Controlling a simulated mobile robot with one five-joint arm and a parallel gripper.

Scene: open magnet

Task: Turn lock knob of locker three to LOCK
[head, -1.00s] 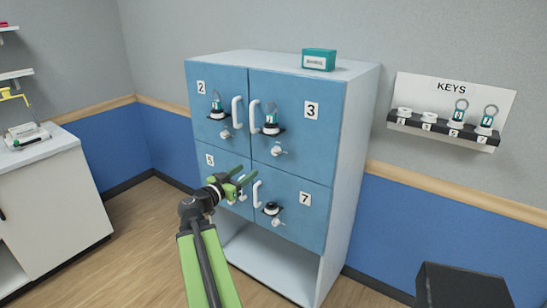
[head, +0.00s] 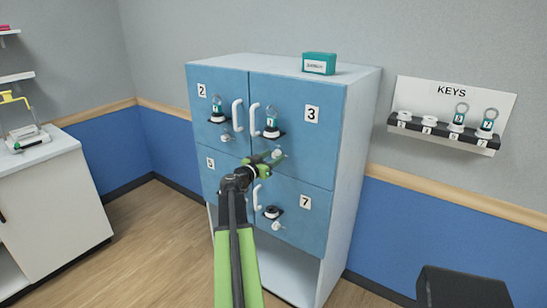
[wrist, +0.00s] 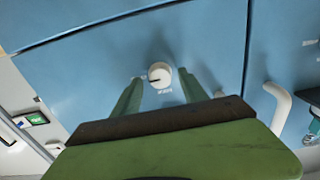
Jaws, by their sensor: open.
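Locker three's blue door (head: 318,150) is the upper right one in the head view, closed and marked 3. Its white lock knob (head: 278,152) is low on the door, partly hidden by my gripper (head: 272,160). In the wrist view the round white knob (wrist: 160,72) lies between my two green fingertips, which are open with a gap on each side. A dark mark on the knob points left in that view. Small print by the knob is too blurred to read surely. A tagged key (head: 271,122) stands in the holder above the knob.
White door handles (head: 255,119) stick out left of the knob and below it (head: 257,195). Locker seven's knob (head: 278,225) is lower down. A teal box (head: 319,64) sits on the cabinet. A key rack (head: 443,132) hangs on the right wall.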

